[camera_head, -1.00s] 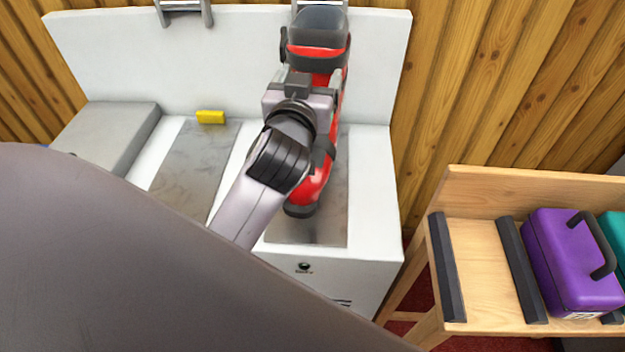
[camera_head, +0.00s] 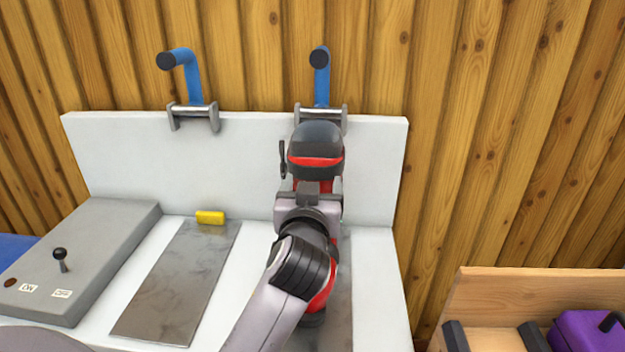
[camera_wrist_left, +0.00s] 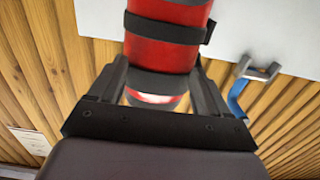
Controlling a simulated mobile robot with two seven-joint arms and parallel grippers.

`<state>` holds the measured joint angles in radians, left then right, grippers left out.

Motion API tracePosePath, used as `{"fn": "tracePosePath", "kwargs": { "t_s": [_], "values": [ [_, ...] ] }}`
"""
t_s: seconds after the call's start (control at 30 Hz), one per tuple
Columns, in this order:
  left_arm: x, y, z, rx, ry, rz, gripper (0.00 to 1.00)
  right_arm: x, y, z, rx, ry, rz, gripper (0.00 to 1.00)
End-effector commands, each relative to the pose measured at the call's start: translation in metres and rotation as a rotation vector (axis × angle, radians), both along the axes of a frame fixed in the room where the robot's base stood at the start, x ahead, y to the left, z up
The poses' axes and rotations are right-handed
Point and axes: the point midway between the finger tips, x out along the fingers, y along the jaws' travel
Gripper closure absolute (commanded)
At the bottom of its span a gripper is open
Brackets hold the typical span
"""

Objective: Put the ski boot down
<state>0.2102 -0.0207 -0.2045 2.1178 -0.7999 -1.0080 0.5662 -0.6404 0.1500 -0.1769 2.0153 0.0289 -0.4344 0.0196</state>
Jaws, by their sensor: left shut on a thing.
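A red and black ski boot (camera_head: 317,163) is upright over the right part of the white bench (camera_head: 379,263), in front of its back panel. My left gripper (camera_head: 311,203) is shut on the boot, and my wrist hides much of its middle. In the left wrist view the red boot (camera_wrist_left: 166,52) with a black strap sits between the two fingers of the left gripper (camera_wrist_left: 157,92). The boot's toe points toward me, near the right metal plate (camera_head: 340,325). I cannot tell whether it touches the plate. My right gripper is not in view.
Two blue-handled clamps (camera_head: 190,85) (camera_head: 320,80) stand on the back panel. A second metal plate (camera_head: 180,285) lies bare at left, with a yellow block (camera_head: 210,217) behind it. A grey control box (camera_head: 85,250) is far left. A wooden rack (camera_head: 500,290) with a purple case (camera_head: 590,333) is at right.

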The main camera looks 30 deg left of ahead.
Motion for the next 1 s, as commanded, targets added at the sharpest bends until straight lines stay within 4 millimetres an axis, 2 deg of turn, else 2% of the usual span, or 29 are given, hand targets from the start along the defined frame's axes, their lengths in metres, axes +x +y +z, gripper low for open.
{"fn": "tracePosePath", "kwargs": {
  "t_s": [0.17, 0.43, 0.9, 0.93, 1.0],
  "values": [
    [0.000, 0.000, -0.008, 0.004, -0.015, -0.001, 1.00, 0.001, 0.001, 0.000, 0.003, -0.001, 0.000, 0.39],
    [0.000, 0.000, -0.040, 0.004, -0.011, -0.002, 1.00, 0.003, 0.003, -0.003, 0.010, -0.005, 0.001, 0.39],
    [0.000, 0.000, -0.047, 0.003, -0.015, -0.002, 1.00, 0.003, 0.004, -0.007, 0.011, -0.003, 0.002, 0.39],
    [0.000, 0.000, -0.052, 0.000, -0.002, -0.001, 0.19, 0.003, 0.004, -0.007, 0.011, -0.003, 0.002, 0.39],
    [0.000, 0.000, -0.051, 0.000, -0.002, -0.001, 0.00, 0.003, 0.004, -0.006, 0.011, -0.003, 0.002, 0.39]
  ]
}}
